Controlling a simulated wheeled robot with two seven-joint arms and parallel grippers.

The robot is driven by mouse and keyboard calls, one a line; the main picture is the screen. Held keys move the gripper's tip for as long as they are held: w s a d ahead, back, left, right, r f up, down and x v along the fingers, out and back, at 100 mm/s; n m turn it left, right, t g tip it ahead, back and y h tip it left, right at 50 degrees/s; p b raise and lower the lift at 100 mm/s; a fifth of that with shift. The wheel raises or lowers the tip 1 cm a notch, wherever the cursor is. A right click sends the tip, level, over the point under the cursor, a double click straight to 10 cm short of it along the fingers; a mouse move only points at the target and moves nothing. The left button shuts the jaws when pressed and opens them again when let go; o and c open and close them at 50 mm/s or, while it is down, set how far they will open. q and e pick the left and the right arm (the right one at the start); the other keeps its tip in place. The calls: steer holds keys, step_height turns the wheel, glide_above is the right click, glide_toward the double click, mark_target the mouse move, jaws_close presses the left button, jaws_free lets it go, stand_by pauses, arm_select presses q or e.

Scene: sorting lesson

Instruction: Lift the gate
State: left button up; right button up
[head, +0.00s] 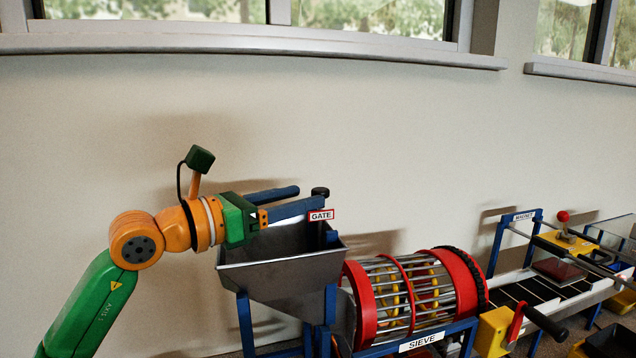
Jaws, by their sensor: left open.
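The gate's white label with a red border reads GATE (321,215). A black round knob (320,191) stands just above it, at the right side of a grey metal hopper (275,279). My left gripper (308,197) reaches in from the left above the hopper, with its two blue fingers apart. The nearer finger ends close to the knob and label and hides what lies below the knob. The farther finger ends left of the knob. I cannot tell whether either finger touches it. The gate plate is mostly hidden. My right gripper is not in view.
Right of the hopper is a red drum sieve (467,284) with metal bars. A red crank (516,322) with a black grip stands at its right end. Farther right is a conveyor under a MAGNET sign (524,217). A wall with a window ledge (250,45) is behind.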

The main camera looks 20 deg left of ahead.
mark_target(320, 190)
arm_select(q)
steer(key=w+d+p, duration=0.1)
steer(key=w+d+r, duration=0.1)
steer(key=d, duration=0.1)
steer(key=shift+w+d+p, duration=0.1)
steer(key=shift+w+p, duration=0.2)
steer(key=shift+p, duration=0.1)
steer(key=shift+w+f, duration=0.4)
steer(key=shift+w, duration=0.05)
steer(key=shift+s+r, duration=0.1)
steer(key=shift+s, duration=0.05)
jaws_close()
stand_by(0.5)
